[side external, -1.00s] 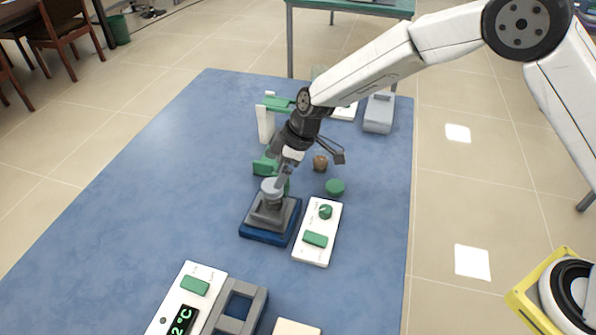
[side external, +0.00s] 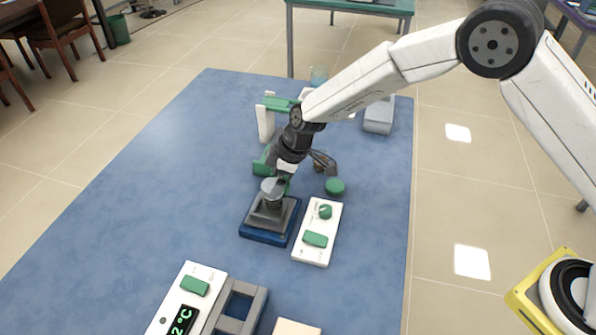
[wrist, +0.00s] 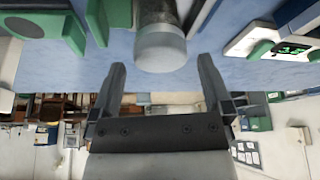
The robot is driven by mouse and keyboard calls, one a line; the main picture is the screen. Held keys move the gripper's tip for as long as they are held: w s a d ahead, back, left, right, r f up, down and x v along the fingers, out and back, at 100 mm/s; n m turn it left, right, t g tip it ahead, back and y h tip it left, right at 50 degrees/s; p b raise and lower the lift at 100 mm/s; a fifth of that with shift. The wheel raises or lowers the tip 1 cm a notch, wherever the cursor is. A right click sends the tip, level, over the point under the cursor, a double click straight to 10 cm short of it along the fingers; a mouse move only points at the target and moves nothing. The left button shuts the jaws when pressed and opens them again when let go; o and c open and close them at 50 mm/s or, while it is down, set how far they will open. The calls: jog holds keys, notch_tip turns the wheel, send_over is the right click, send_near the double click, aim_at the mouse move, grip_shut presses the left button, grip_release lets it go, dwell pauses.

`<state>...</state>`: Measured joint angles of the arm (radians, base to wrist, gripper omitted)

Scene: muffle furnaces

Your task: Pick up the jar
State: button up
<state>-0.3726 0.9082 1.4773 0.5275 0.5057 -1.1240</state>
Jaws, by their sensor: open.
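The jar (side external: 271,190) is a small, pale grey, translucent cylinder standing upright on a dark stepped block with a blue base (side external: 268,236). In the side view my gripper (side external: 281,176) is just above and behind the jar's top, partly overlapping it, so the exact gap is hard to judge. In the wrist view the jar (wrist: 161,49) shows at the top centre, between the lines of my two open fingers (wrist: 162,66) and slightly beyond their tips. Nothing is held between the fingers.
A white panel with green knob and button (side external: 318,232) stands close right of the block. A green and white stand (side external: 265,122) is behind my gripper. A green round piece (side external: 335,186) lies right. A white unit with temperature display (side external: 186,300) is in front. The blue mat's left is clear.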

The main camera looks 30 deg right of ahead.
jog(key=shift+x, duration=2.05)
jog(key=shift+s+d, duration=0.1)
jog(key=shift+c, duration=0.2)
jog(key=c, duration=1.3)
jog(key=shift+o, duration=0.2)
jog(key=shift+r, duration=0.15)
jog(key=shift+r, duration=0.55)
jog(key=s+d+r, duration=0.5)
jog(key=s+r, duration=0.6)
jog(key=s, duration=0.2)
jog(key=shift+r, duration=0.25)
